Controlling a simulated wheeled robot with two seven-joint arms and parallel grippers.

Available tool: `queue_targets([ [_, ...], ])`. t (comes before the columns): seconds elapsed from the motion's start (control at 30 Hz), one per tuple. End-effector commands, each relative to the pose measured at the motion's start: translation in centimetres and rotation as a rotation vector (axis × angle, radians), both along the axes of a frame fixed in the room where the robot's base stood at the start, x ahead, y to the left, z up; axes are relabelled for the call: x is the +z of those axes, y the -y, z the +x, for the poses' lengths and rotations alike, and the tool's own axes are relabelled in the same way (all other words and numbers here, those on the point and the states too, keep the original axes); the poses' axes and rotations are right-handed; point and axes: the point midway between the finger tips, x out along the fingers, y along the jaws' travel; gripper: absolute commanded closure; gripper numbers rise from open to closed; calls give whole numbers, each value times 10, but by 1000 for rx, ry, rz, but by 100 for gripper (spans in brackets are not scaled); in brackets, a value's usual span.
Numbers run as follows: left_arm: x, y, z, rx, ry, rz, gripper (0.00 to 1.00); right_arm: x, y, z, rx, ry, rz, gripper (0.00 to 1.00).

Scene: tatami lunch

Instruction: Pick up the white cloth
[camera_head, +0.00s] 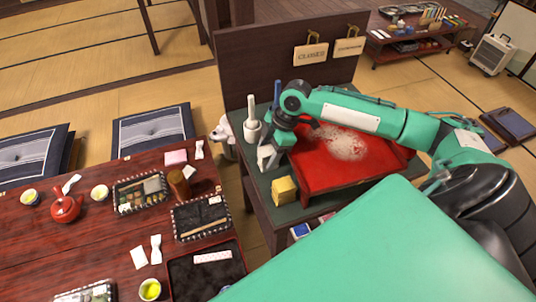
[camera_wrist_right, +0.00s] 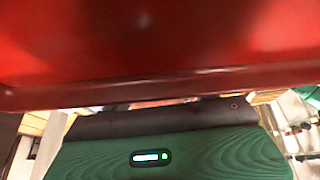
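I cannot pick out a white cloth with certainty. A pale, speckled white patch (camera_head: 342,142) lies on the red tray-like stand (camera_head: 310,180) on the green-topped side table (camera_head: 258,182); I cannot tell whether it is cloth. My right arm reaches across above this stand from the right. My right gripper (camera_head: 268,157) points down at the stand's left edge, over the green top; its fingers are too small to read. The right wrist view shows a red surface (camera_wrist_right: 160,40) very close, and no fingers. My left gripper is out of view.
A yellow block (camera_head: 284,190) and a white pestle-like item in a cup (camera_head: 252,125) stand near the right gripper. A dark panel (camera_head: 250,60) with two signs rises behind. The red-brown dining table (camera_head: 100,225) at left holds trays, cups and a red teapot (camera_head: 65,207).

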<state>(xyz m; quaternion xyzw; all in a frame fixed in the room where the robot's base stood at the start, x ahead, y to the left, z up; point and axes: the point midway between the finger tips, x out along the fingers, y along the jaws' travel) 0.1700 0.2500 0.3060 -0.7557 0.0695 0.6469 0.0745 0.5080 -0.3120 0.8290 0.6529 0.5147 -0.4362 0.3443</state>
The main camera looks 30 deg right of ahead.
Motion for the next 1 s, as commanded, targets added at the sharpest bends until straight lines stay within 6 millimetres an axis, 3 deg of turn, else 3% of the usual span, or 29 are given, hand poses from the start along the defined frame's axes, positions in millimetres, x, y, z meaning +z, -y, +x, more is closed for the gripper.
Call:
queue_targets([
  [0.03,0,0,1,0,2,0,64,0,0,0,0,0,0,50],
  [0.2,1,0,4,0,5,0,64,0,0,0,0,0,0,84],
  [0.67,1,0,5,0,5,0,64,11,1,1,-1,2,0,85],
  [0.87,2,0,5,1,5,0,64,43,0,1,0,5,0,85],
  [1.0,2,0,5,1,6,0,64,77,1,1,1,6,-1,85],
])
